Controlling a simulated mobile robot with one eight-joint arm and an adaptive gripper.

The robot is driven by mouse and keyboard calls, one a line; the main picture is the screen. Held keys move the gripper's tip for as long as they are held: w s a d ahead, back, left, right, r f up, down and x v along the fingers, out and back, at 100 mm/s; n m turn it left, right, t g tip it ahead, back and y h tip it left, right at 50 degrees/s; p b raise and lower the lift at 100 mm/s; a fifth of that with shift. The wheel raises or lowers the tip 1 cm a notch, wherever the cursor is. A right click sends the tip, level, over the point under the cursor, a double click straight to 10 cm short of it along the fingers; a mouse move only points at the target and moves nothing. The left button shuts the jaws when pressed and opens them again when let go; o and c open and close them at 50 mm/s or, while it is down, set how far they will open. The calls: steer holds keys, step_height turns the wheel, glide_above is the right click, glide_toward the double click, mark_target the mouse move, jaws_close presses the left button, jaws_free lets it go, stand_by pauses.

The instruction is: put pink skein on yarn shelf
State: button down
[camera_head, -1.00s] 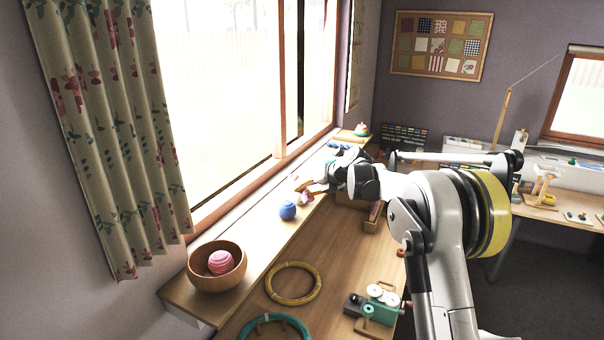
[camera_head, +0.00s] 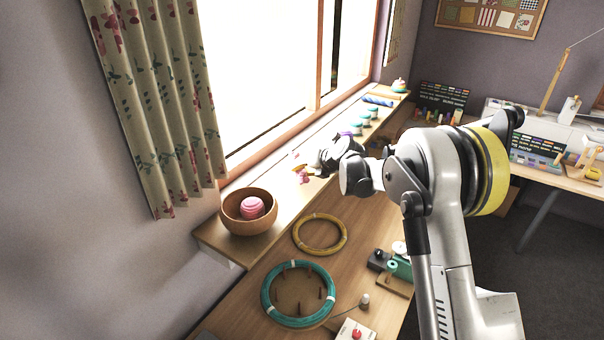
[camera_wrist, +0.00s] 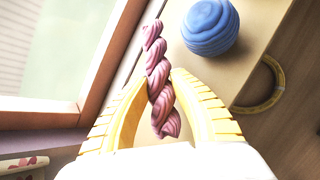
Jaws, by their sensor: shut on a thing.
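My gripper (camera_wrist: 159,77) has its yellow fingers shut on the twisted pink skein (camera_wrist: 158,97), seen large in the wrist view. In the head view the skein (camera_head: 304,177) is a small pink shape at my gripper (camera_head: 301,169), above or beside the long ledge under the window. The ledge (camera_head: 286,202), which looks like the yarn shelf, runs along the window. A blue yarn ball (camera_wrist: 210,26) lies on a pale surface just right of the skein in the wrist view. My arm hides part of the ledge in the head view.
A wooden bowl (camera_head: 234,220) with a pink ball (camera_head: 252,207) stands at the near end of the ledge. Several teal-topped pieces stand farther along. A yellow hoop (camera_head: 343,237) and a teal hoop (camera_head: 266,297) lie on the lower table. A curtain (camera_head: 160,110) hangs at left.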

steer(key=shift+w+f, duration=0.1)
steer(key=shift+f, duration=0.75)
steer(key=shift+f+b, duration=0.55)
steer(key=shift+b, duration=0.1)
steer(key=c, duration=1.2)
jaws_free()
steer(key=shift+s, duration=0.25)
steer(key=shift+f, duration=0.1)
